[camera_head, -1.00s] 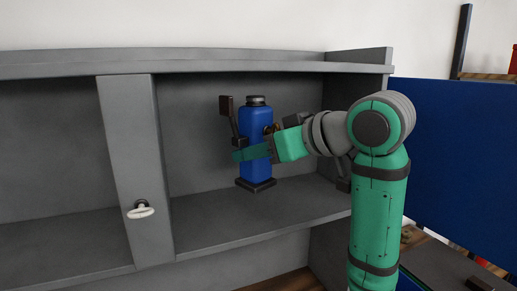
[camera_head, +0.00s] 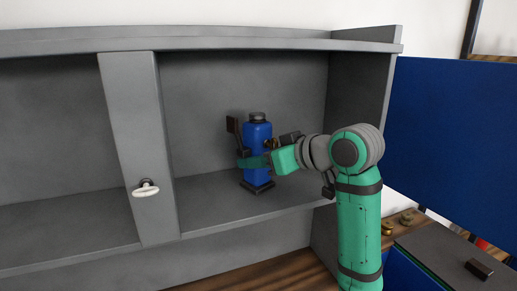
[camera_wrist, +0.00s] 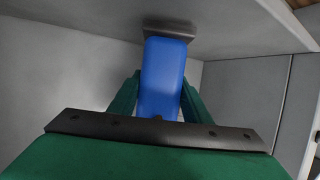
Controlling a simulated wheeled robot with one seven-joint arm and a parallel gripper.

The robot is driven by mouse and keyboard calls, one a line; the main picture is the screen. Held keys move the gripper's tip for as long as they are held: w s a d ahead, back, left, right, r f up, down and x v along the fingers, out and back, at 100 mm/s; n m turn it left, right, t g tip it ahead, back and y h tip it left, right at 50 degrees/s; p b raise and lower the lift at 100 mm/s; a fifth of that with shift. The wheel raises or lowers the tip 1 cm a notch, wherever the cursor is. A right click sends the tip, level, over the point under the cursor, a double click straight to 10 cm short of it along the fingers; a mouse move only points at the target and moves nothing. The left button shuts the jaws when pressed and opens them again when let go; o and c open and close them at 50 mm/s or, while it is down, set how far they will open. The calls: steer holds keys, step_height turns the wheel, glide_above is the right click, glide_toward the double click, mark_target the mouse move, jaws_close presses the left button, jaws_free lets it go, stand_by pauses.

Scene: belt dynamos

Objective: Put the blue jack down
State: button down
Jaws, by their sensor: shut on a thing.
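The blue jack (camera_head: 257,139) stands upright at the right compartment of the grey cabinet, with its dark base (camera_head: 257,187) at the shelf (camera_head: 215,214). I cannot tell for certain whether the base touches the shelf. My gripper (camera_head: 253,162) is shut around the jack's body, reaching in from the right. In the wrist view the blue jack (camera_wrist: 163,75) sits between the two green fingers, and its dark base plate (camera_wrist: 183,31) is close to a grey surface. Part of the jack's body is hidden by the fingers.
A grey upright post (camera_head: 135,120) with a white handle (camera_head: 145,188) stands left of the jack. The cabinet's side wall (camera_head: 358,95) and a blue panel (camera_head: 455,135) are at the right. The shelf is bare left of the jack.

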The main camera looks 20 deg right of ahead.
steer(key=shift+s+f, duration=0.1)
steer(key=shift+f, duration=0.1)
steer(key=c, duration=1)
jaws_free()
steer(key=shift+f, duration=0.15)
steer(key=shift+r, duration=0.2)
steer(key=v, duration=1.1)
steer(key=shift+s+d+r, duration=0.1)
steer(key=shift+s+d, duration=0.05)
steer(key=shift+s, duration=0.1)
